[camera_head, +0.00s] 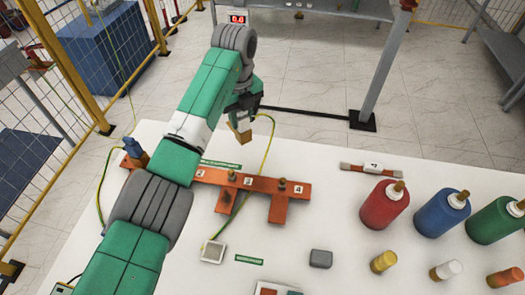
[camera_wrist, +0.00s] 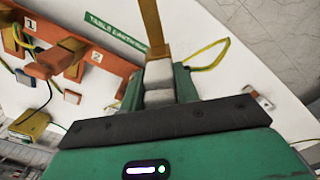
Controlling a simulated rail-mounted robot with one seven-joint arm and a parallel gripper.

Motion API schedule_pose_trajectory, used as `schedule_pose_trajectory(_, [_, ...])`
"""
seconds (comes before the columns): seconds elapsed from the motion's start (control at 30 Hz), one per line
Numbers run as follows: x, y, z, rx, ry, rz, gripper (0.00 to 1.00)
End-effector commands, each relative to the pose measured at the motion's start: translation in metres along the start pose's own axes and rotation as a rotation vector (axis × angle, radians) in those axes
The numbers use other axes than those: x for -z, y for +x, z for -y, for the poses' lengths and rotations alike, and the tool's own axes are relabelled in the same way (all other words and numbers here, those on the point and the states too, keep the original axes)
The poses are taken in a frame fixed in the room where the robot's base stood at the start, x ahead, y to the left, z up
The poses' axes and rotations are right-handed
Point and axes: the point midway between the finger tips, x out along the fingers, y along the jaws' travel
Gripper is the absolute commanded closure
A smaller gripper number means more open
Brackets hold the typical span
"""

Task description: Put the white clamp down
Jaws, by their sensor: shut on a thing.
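My gripper (camera_head: 240,118) is at the far edge of the white table, above its surface. It is shut on the white clamp, whose pale grey-white blocks (camera_wrist: 160,75) show between the green fingers in the wrist view. A tan-brown bar (camera_wrist: 152,25) sticks out beyond them, and its end also shows below my gripper in the head view. A yellow-green cable (camera_head: 270,140) loops from beside my gripper down to a white square plate (camera_head: 213,251) on the table. The fingers hide part of the clamp.
A copper-coloured busbar (camera_head: 255,184) with numbered labels lies on the table (camera_head: 330,215), partly behind my arm. Red (camera_head: 384,205), blue (camera_head: 440,212) and green (camera_head: 494,220) bottles stand at the right. A grey block (camera_head: 321,258) lies near the front. A labelled bar (camera_head: 372,170) lies farther back.

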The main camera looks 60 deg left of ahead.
Motion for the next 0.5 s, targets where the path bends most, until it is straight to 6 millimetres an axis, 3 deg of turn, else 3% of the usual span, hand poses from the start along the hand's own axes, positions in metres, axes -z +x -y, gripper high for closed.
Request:
schedule_pose_trajectory(0.1, [0.001,0.028,-0.001,-0.003,-0.001,-0.002,0.92])
schedule_pose_trajectory(0.33, [0.000,0.044,0.000,0.000,-0.001,0.000,0.92])
schedule_pose_trajectory(0.5, [0.001,0.077,-0.001,-0.002,-0.001,-0.002,0.92])
